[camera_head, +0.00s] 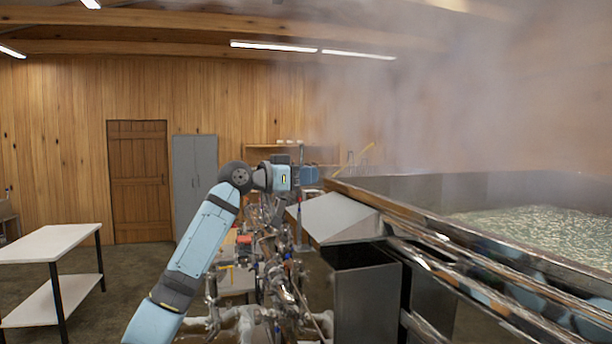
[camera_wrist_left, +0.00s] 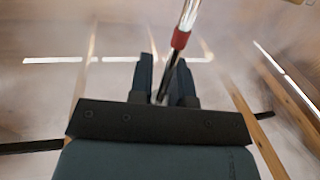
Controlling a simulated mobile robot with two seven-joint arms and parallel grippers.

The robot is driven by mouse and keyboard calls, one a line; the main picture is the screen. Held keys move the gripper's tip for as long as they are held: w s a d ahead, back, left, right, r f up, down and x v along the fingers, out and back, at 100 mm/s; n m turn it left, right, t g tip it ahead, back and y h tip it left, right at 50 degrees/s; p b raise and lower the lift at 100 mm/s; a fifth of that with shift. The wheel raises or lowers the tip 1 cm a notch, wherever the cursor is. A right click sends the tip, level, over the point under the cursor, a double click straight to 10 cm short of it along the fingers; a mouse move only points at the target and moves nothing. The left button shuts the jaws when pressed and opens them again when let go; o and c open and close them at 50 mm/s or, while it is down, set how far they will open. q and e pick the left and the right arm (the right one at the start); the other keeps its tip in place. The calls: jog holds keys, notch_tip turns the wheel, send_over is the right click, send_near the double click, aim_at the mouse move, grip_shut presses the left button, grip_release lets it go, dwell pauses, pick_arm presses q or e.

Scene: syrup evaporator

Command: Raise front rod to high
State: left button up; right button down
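My left gripper (camera_head: 306,176) is level at the upper end of my raised left arm, beside a thin dark upright rod (camera_head: 300,205) above the pipework. In the left wrist view, a shiny rod with a red band (camera_wrist_left: 180,39) runs down at a slant between the two dark fingers of my left gripper (camera_wrist_left: 164,72). A narrow gap shows between the fingers; I cannot tell if both touch the rod. The rod's lower end is hidden behind the gripper body. My right gripper is not in view.
A large metal evaporator pan (camera_head: 430,190) with foamy liquid and steam fills the right side. A sloped metal box (camera_head: 335,217) stands close to the rod. Dense pipework (camera_head: 275,270) lies below. A white table (camera_head: 45,245) stands at left, with open floor beyond it.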

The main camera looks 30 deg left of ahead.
pick_arm(q)
grip_shut()
jog(key=shift+r, duration=0.1)
notch_tip(320, 180, up, 3)
jog(key=shift+a+f, duration=0.1)
jog(key=shift+o, duration=2)
grip_release()
